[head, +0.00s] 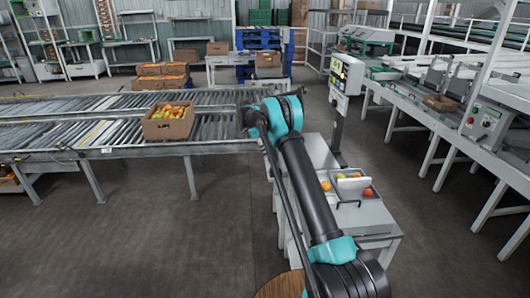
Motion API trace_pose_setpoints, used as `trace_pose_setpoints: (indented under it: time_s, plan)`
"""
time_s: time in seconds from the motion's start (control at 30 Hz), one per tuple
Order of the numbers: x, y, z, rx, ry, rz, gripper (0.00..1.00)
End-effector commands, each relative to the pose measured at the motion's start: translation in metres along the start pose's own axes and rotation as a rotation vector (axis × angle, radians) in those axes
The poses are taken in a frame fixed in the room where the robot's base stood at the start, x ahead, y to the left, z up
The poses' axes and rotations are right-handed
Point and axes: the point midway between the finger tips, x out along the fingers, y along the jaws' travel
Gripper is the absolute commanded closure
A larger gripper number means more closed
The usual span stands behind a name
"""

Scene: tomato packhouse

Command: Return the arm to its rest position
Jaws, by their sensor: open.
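My arm reaches up from the bottom of the head view, with dark links and teal joints. Its end, with my gripper (247,119), is beside the right end of the roller conveyor in the picture. The gripper is small and dark here; it is open and nothing shows in it. The arm hides part of the white bench behind it.
A cardboard box of tomatoes (168,124) sits on the roller conveyor (75,138). A white bench (372,217) with a few tomatoes in a tray (349,189) stands right of my arm. A screen on a post (346,75) rises behind. Floor is clear at lower left.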

Motion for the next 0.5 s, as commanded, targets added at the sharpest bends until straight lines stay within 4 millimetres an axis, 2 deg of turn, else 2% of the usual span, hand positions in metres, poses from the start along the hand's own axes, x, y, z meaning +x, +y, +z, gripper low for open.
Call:
trace_pose_setpoints:
  time_s: [0.17,0.27,0.5]
  plan:
    - [-0.004,0.004,-0.004,-0.018,-0.005,-0.004,0.51]
    - [-0.014,0.014,-0.015,-0.068,-0.020,-0.014,0.51]
    - [-0.048,0.065,-0.052,-0.275,-0.073,-0.064,0.51]
